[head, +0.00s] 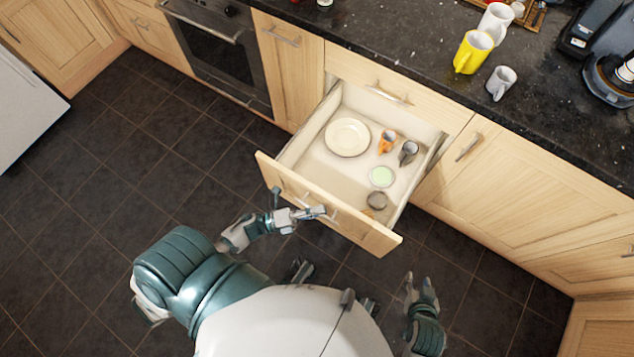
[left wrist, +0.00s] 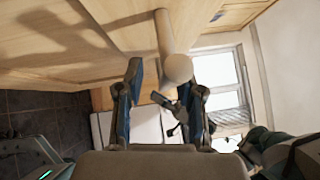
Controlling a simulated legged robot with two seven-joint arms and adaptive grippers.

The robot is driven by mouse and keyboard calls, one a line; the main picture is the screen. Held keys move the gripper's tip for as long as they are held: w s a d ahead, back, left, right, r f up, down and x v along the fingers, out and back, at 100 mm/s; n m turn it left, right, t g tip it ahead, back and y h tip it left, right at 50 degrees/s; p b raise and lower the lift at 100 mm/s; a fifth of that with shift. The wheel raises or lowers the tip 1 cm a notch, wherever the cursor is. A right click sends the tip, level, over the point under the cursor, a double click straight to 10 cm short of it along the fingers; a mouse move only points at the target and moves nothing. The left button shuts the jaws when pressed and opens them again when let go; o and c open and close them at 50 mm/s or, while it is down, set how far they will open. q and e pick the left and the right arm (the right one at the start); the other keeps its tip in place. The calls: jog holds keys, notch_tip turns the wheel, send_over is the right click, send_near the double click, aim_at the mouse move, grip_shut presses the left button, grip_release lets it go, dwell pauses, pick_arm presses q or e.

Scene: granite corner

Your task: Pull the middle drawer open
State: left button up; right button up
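The middle drawer (head: 330,207) stands pulled well out from under a closed upper drawer (head: 395,88), and its inside shows. My left gripper (head: 318,212) is at the outer side of the drawer front, by its handle (head: 333,214). In the left wrist view, the fingers of my left gripper (left wrist: 165,88) are apart. The round end of the handle bar (left wrist: 178,68) shows between and beyond them, with a gap on the left side. Whether a finger touches the bar is unclear. My right gripper (head: 418,283) is low at the right, fingers apart, empty.
The drawer holds a cream plate (head: 348,137), an orange mug (head: 388,141), a grey mug (head: 408,153), a pale green dish (head: 382,177) and a small round container (head: 377,200). The counter above holds a yellow mug (head: 472,52). Dark floor (head: 150,180) is clear to the left.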

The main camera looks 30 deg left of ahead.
pick_arm(q)
jog(key=v, duration=1.2)
dwell(0.3)
